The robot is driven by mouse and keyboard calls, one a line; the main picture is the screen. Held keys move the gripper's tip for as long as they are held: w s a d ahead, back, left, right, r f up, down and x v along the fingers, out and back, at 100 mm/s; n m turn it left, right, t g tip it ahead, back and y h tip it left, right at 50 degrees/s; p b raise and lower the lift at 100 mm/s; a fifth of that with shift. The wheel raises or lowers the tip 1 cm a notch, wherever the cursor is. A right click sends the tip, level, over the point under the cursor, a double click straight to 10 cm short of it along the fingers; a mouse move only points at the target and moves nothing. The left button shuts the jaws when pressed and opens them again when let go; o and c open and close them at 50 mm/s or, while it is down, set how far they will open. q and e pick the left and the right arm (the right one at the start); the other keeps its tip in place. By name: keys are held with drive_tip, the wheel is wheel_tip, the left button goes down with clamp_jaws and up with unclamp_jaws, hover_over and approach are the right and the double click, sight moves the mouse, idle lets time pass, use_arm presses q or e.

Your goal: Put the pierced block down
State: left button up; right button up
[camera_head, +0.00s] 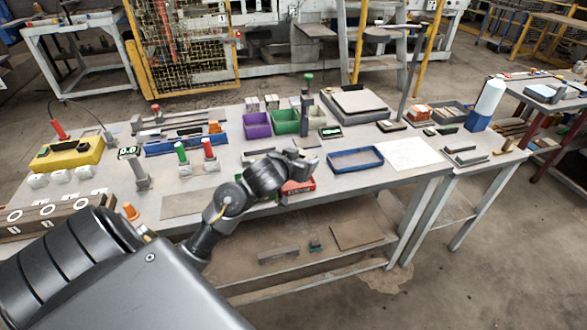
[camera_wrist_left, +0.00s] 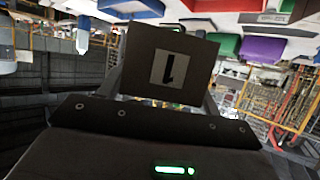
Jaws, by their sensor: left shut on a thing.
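My left gripper (camera_head: 296,166) is over the front part of the grey workbench (camera_head: 235,178). It is shut on a dark block, taken to be the pierced block, which fills the middle of the left wrist view (camera_wrist_left: 200,66). The block's near face carries a pale square with a dark mark like a 1. No hole shows on that face. In the head view the block is hard to make out behind the gripper. My right gripper is not in view.
A red box (camera_head: 300,186) lies just below the gripper at the bench's front. A blue tray (camera_head: 356,160) and a white sheet (camera_head: 409,154) are to its right. Purple (camera_head: 257,125) and green (camera_head: 285,122) bins stand behind. A flat brown board (camera_head: 187,203) lies left.

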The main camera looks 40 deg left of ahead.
use_arm(q)
drive_tip(key=w+a+f, duration=0.2)
drive_tip(key=a+f, duration=0.1)
drive_tip(key=w+a+f, duration=0.1)
drive_tip(key=a+f, duration=0.1)
drive_tip(key=shift+w+f+b, duration=0.2)
drive_tip(key=shift+b, duration=0.1)
drive_tip(key=shift+w+a+f, duration=0.2)
drive_tip(key=shift+a+f, duration=0.05)
drive_tip(key=shift+f, duration=0.1)
drive_tip(key=shift+w+a+f, duration=0.1)
drive_tip(key=shift+a+f, duration=0.05)
drive_tip(key=shift+f, duration=1.7)
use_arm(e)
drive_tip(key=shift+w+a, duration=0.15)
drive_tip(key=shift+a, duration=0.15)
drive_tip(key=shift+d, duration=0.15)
use_arm(q)
drive_tip(key=o, duration=1.2)
drive_tip(key=shift+f, duration=0.15)
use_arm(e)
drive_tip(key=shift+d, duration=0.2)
